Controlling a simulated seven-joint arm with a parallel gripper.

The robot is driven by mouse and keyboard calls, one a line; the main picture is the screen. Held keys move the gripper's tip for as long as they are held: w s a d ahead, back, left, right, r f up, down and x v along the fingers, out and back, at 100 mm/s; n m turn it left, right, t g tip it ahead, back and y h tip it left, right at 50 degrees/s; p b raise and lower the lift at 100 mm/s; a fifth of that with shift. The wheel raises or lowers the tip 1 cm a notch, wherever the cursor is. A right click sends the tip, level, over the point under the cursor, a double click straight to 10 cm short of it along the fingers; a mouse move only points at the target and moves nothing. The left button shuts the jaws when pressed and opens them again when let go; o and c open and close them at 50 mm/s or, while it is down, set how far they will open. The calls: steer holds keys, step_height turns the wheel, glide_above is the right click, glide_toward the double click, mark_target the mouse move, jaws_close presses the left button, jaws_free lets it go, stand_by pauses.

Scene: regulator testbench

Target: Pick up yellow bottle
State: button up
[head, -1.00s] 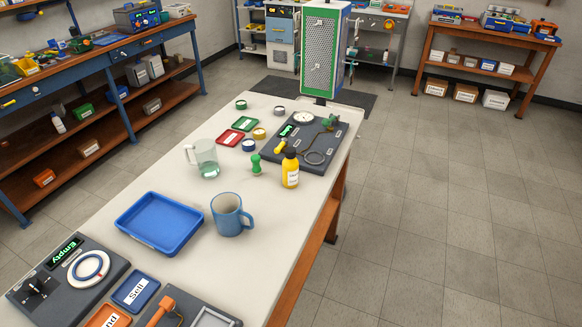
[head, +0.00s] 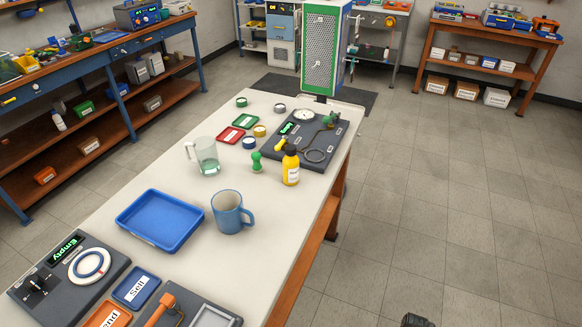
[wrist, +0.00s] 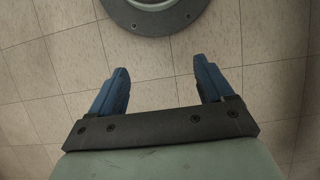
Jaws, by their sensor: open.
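The yellow bottle (head: 290,170) with a dark cap stands upright on the white workbench (head: 262,237), near its right edge. A white label is on its front. My gripper (wrist: 160,88) shows in the wrist view with its two blue fingers spread apart and nothing between them. Below it are floor tiles and part of a round dark base. The bottle is not in the wrist view. In the head view only a small dark part of my arm shows at the bottom edge, right of the bench, well away from the bottle.
A green knobbed object (head: 256,162) stands close left of the bottle. A dark gauge panel (head: 318,153) lies just behind it. A blue mug (head: 228,213), a clear glass mug (head: 206,157) and a blue tray (head: 158,218) stand nearer the front. Floor right of the bench is clear.

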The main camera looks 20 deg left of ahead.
steer(key=w+a+r+m+t, duration=0.2)
steer(key=w+a+r, duration=0.2)
steer(key=w+r, duration=0.75)
steer(key=w+a+r+m+t, duration=0.1)
steer(key=w+a+r+t, duration=0.2)
steer(key=w+r, duration=0.9)
steer(key=w+a+r+m, duration=0.6)
steer(key=w+a+r, duration=0.55)
steer(key=a, duration=0.35)
steer(key=m+y, duration=0.1)
steer(key=m, duration=0.8)
glide_toward(291, 147)
steer(key=f, duration=0.4)
steer(key=w+f, duration=0.1)
steer(key=f, duration=0.2)
steer(key=shift+f, duration=0.15)
steer(key=shift+s+a+f, duration=0.15)
steer(key=shift+a+f, duration=0.05)
steer(key=shift+f, duration=0.65)
steer(key=shift+s+a+f, duration=0.15)
steer(key=shift+f, duration=0.7)
steer(key=shift+s+a+f, duration=0.1)
steer(key=shift+a+f, duration=0.1)
steer(key=shift+f, duration=0.65)
steer(key=c, duration=1.4)
jaws_close()
